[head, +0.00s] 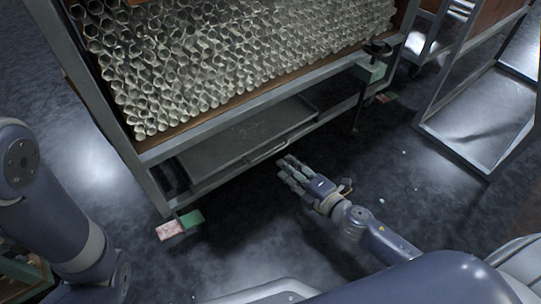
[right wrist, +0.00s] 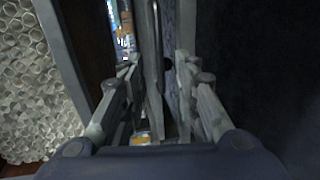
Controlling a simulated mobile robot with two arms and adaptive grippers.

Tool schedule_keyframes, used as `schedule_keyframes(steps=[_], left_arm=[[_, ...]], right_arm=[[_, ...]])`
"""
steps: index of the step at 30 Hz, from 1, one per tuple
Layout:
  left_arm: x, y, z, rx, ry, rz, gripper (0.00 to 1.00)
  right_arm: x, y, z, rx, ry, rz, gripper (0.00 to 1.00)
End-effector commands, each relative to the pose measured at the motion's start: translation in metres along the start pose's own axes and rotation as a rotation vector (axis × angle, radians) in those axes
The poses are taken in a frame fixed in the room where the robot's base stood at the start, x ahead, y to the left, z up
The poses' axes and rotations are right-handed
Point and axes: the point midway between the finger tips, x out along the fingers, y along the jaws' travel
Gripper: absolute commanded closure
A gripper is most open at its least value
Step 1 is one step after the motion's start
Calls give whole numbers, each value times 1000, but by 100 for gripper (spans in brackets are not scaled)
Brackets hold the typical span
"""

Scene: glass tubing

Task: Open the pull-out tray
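The pull-out tray (head: 235,143) is a flat grey metal tray low in the rack, under the shelf of glass tubes. A small handle (head: 267,153) shows on its front edge. My right gripper (head: 285,168) is just in front of the tray's front edge, close to the handle. In the right wrist view its two fingers (right wrist: 158,72) stand apart, with a narrow metal bar (right wrist: 153,100) between them. I cannot tell whether the fingers touch the bar. My left arm shows at the left edge, but its gripper is out of view.
The rack (head: 145,180) holds many stacked glass tubes (head: 215,60) above the tray. Small green (head: 191,219) and pink (head: 170,229) blocks lie by its near leg. Another metal frame (head: 455,146) stands at the right. The floor between them is mostly clear.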

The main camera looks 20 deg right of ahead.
Motion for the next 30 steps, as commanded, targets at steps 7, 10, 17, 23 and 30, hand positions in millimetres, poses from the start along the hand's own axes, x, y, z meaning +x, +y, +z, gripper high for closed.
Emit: schedule_keyframes(steps=[7,10,17,23,30], left_arm=[[-13,2,-4,0,-1,0,60],[-17,4,-6,0,-1,0,60],[-25,5,-9,0,0,0,60],[-28,6,-10,0,0,0,60],[-27,6,-10,-1,0,1,60]], right_arm=[[40,0,1,-5,-1,3,71],[55,-1,1,-3,0,2,71],[81,-1,1,-2,-1,1,71],[91,0,0,-1,-1,0,71],[91,0,0,-1,0,0,71]])
